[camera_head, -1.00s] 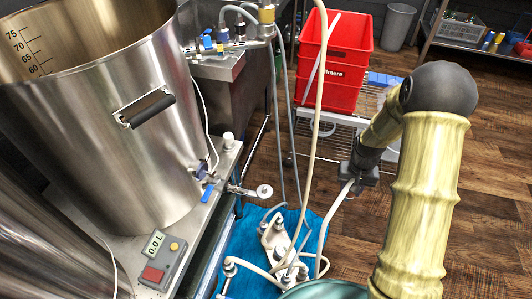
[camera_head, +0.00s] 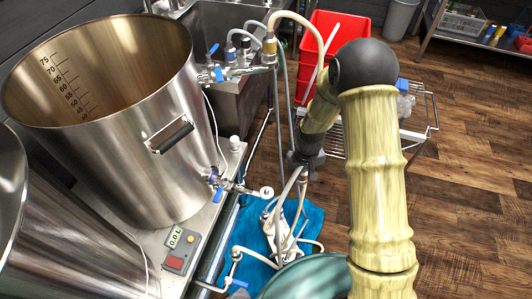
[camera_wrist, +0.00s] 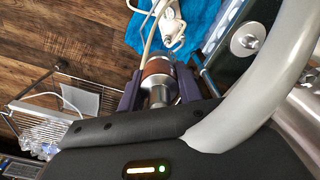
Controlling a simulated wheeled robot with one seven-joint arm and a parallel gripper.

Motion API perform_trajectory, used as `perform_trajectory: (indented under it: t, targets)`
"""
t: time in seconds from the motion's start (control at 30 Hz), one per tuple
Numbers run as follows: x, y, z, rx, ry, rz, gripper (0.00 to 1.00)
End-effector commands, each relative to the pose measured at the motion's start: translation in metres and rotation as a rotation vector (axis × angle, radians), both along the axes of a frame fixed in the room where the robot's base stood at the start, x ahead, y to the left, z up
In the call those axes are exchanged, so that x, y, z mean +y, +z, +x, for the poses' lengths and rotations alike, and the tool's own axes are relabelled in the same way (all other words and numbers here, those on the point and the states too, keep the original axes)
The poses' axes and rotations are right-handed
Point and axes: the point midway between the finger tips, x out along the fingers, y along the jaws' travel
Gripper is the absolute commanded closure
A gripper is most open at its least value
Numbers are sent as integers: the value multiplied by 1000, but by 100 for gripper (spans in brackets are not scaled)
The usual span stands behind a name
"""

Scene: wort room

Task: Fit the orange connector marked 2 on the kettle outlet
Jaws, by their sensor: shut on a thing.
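The steel kettle (camera_head: 150,120) stands at the left of the head view. Its outlet (camera_head: 230,186), with a blue-handled valve, points right and ends in a pale round face (camera_head: 267,192). That face also seems to show in the wrist view (camera_wrist: 247,40). My gripper (camera_wrist: 158,88) is shut around a silver connector with an orange-brown band (camera_wrist: 158,68); no number is readable. In the head view my gripper (camera_head: 302,160) is small and dark, right of and above the outlet in the picture, with a pale hose beside it. The held connector is apart from the outlet.
A blue cloth (camera_head: 310,215) with pale hoses and fittings lies below the outlet. A control box (camera_head: 183,248) reading 0.0 L sits before the kettle. Red crates (camera_head: 340,30) and a wire rack (camera_head: 415,125) stand behind my arm. Wooden floor is clear at right.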

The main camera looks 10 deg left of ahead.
Motion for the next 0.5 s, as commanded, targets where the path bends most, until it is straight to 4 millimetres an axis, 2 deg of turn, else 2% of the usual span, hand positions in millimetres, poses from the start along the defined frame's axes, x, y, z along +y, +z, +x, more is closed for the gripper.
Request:
perform_trajectory:
  t: [0.03, 0.5]
  targets:
    - [12, 20, -5, 2, 42, -1, 97]
    - [94, 87, -54, 2, 375, 1, 97]
